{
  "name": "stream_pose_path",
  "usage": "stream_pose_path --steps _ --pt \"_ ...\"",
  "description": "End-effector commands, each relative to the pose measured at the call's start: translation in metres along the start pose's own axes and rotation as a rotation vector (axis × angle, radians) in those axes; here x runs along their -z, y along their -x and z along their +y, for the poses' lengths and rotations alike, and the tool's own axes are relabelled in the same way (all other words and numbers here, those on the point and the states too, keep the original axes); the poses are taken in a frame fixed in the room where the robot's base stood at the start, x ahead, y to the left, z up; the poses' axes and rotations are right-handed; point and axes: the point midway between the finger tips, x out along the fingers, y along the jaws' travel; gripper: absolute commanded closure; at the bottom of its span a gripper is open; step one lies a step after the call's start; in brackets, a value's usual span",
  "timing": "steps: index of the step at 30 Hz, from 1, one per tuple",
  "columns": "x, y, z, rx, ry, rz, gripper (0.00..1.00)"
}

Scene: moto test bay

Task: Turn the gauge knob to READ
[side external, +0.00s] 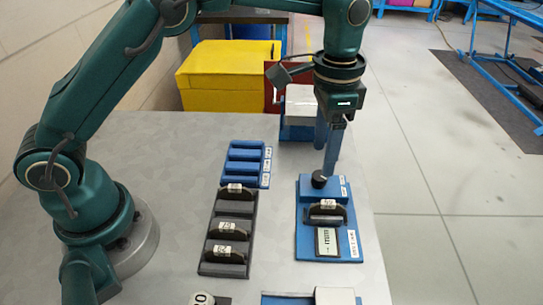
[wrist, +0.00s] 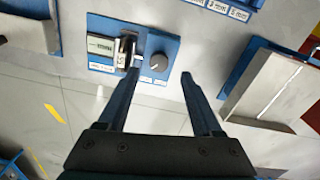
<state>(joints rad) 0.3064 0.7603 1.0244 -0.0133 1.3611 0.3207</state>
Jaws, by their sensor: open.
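The gauge (side external: 301,246) is a blue unit on the right side of the table, with a small grey display (side external: 327,241) and a black piece with a white tag (side external: 327,215) seated in it. Its round black knob (side external: 319,180) stands at the far end; it also shows in the wrist view (wrist: 159,62). White labels (side external: 343,187) sit beside the knob, too small to read. The knob's setting cannot be told. My gripper (side external: 330,172) points down just above the knob. In the wrist view my gripper (wrist: 161,72) is open, its fingers apart either side of the knob, holding nothing.
A dark rack (side external: 209,255) holds several black tagged pieces left of the gauge. A blue slotted rack (side external: 245,165) lies behind it. A blue-and-white box (side external: 298,108) stands behind the gauge. Another blue fixture (side external: 287,299) lies at the front edge. A yellow bin (side external: 228,75) stands beyond the table.

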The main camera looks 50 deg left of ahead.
Motion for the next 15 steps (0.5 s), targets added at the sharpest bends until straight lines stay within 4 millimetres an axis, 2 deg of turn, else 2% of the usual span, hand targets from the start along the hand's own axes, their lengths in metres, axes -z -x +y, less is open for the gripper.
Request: stream_pose_path --steps 9,15 --pt "-0.001 -0.038 0.002 -0.002 -0.003 -0.005 0.33" --pt "-0.001 -0.049 0.002 -0.001 -0.003 -0.001 0.33"
